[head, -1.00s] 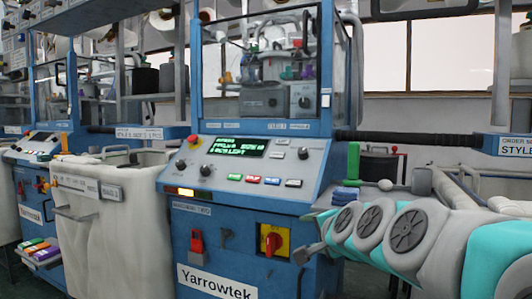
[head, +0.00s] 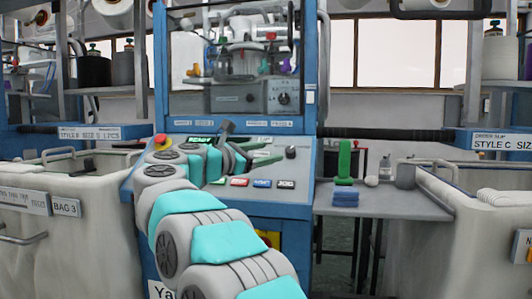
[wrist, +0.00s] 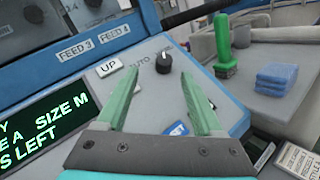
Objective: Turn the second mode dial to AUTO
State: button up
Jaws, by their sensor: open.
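The mode dial (wrist: 164,62) is a small black knob with a pale mark on top, on the machine's grey sloped panel. The lettering "AUTO" is printed just left of it in the wrist view; I cannot tell exactly which position the mark points to. The dial also shows in the head view (head: 291,152), right of my gripper. My gripper (wrist: 159,74) is open and empty, its green fingers pointing toward the panel with the dial beyond and between their tips. It appears apart from the dial. In the head view my arm hides part of the panel.
Left of the dial are an UP label (wrist: 109,67) and a lit display (wrist: 45,126). Coloured buttons (head: 240,182) line the panel's lower edge. A side table (head: 400,198) at right holds a green upright tool (head: 345,162) and folded blue cloths (head: 345,197). Fabric bins (head: 80,225) flank the machine.

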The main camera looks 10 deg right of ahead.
aim_at(285, 165)
jog(key=shift+s+a+f+m+g, duration=0.1)
jog(key=shift+a+f+m+g, duration=0.15)
jog(key=shift+f+m, duration=0.2)
jog(key=shift+d, duration=0.2)
jog(key=p+x, duration=0.2)
jog(key=x, duration=0.5)
jog(key=shift+d, duration=0.25)
jog(key=shift+c, duration=0.2)
grip_shut()
